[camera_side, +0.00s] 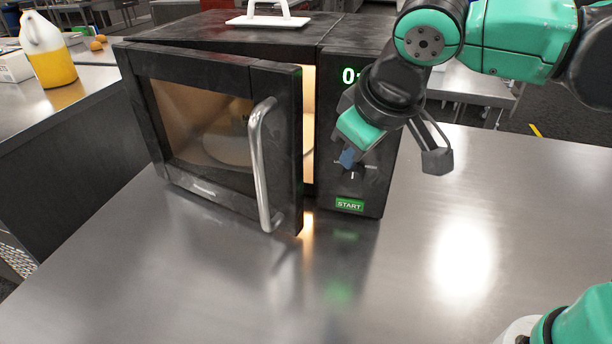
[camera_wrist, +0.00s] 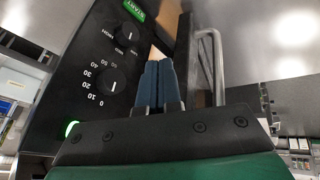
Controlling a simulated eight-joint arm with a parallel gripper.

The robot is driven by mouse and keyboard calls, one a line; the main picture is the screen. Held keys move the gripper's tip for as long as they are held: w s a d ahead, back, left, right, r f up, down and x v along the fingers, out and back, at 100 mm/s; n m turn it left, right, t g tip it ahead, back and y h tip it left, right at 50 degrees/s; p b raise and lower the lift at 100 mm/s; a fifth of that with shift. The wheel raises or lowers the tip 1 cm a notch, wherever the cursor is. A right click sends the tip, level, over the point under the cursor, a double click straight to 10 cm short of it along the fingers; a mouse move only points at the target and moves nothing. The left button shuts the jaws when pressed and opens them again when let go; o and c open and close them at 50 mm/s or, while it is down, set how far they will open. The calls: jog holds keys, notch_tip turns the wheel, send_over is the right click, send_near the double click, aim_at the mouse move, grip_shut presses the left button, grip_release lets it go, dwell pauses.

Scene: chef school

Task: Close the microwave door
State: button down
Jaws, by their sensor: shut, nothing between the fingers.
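The black microwave (camera_side: 365,190) stands on the steel table with its door (camera_side: 210,140) partly open. The door is hinged at the left, and warm light shows through the gap at its right edge. The silver door handle (camera_side: 260,165) is upright near that free edge. My gripper (camera_side: 350,158) is in front of the control panel, right of the door's free edge. In the wrist view its blue fingers (camera_wrist: 158,85) are together and empty, between the panel dials (camera_wrist: 113,85) and the handle (camera_wrist: 215,60). I cannot tell whether the fingers touch the door.
The steel table (camera_side: 400,290) is clear in front of the microwave and to its right. A white item (camera_side: 268,20) lies on top of the microwave. A jug of yellow liquid (camera_side: 48,52) stands on another counter at the left.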

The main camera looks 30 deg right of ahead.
jog(key=s+a+r+n+t+h, duration=0.15)
jog(key=a+r, duration=0.25)
jog(key=a, duration=0.7)
jog(key=shift+w+d+f, duration=0.9)
jog(key=shift+w+f, duration=0.35)
jog(key=shift+f, duration=0.05)
jog(key=shift+w+d+f, duration=0.95)
jog(key=shift+w+f, duration=0.25)
jog(key=shift+f, duration=0.15)
jog(key=shift+w+d+f, duration=0.9)
jog(key=shift+w+f, duration=0.35)
jog(key=shift+f, duration=0.05)
